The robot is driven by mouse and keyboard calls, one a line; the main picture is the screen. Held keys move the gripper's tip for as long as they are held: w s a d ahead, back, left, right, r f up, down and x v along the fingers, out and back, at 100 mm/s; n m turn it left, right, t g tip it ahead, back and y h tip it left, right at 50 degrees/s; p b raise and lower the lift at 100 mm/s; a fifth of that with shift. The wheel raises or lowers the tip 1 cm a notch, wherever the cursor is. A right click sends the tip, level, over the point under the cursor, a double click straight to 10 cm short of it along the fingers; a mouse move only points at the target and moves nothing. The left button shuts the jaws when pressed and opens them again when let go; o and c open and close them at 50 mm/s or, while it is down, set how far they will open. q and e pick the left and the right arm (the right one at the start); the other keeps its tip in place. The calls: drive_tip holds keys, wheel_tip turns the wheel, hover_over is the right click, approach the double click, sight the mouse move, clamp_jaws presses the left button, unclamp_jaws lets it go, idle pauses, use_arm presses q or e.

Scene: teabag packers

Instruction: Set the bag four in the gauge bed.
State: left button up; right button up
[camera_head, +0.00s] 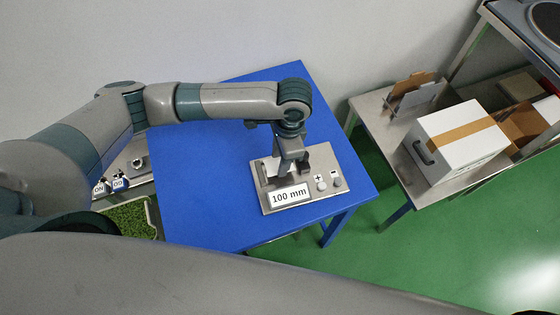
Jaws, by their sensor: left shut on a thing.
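The gauge (327,163) is a flat metal plate on the blue table, with a "100 mm" display and plus and minus knobs at its near edge. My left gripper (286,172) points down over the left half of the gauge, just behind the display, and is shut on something. A pale patch shows beside its fingers. I take the held thing to be bag four, but the fingers hide most of it. The gauge bed is largely hidden under the gripper, so I cannot tell whether the bag touches it. My right gripper is not in view.
The blue table (190,200) is clear around the gauge. At the left are a metal panel with ON and OFF buttons (110,186) and a green mat (130,218). At the right, a metal table holds a white box (455,140) and an open cardboard box (415,95).

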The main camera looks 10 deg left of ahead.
use_arm(q)
drive_tip(key=shift+f, duration=1.2)
drive_tip(key=shift+f, duration=0.1)
drive_tip(key=o, duration=1.1)
drive_tip(key=shift+d+r, duration=0.1)
drive_tip(key=shift+r, duration=0.4)
drive_tip(key=shift+w+d+r+b, duration=0.15)
drive_tip(key=shift+r+b, duration=0.3)
drive_tip(key=shift+r, duration=1.4)
drive_tip(key=shift+w+d+r+b, duration=0.15)
drive_tip(key=shift+r+b, duration=0.35)
drive_tip(key=shift+r, duration=1.4)
drive_tip(key=shift+w+d+r+b, duration=0.1)
drive_tip(key=shift+d+r+b, duration=0.25)
drive_tip(key=shift+r, duration=1.5)
drive_tip(key=shift+a, duration=0.1)
